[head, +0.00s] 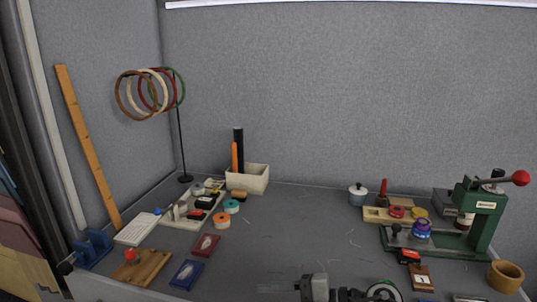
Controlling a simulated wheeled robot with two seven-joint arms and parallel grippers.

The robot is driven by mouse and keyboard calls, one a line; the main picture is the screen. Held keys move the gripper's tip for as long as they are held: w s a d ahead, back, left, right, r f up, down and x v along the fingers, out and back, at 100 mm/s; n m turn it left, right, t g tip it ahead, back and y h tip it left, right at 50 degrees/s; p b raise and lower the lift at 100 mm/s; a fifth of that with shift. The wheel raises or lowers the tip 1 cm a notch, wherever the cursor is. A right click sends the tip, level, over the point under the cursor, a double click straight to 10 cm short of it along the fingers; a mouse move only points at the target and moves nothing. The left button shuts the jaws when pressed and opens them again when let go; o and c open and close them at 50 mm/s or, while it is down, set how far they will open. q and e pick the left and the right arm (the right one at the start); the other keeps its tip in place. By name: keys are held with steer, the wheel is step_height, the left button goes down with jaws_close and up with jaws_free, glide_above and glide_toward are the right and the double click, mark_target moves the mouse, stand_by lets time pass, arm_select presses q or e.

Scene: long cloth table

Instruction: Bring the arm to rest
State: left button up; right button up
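The grey table (300,235) stretches across the view with walls behind and at the left.
A green press (484,215) with a red-knobbed lever stands at the right, by a wooden cup (505,277). A hoop stand (181,145), a white bin (250,179) and a wooden board (150,270) are left. The table's middle is mostly clear.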

steer(key=s+d+f+m+t+h, duration=0.7)
steer(key=s+d+f+m+h, duration=0.5)
steer(key=m, duration=1.3)
steer(key=s+d+f, duration=0.1)
steer(key=s+f, duration=0.2)
steer(key=s, duration=0.1)
steer(key=shift+d+f+t, duration=0.25)
steer(key=shift+t, duration=0.15)
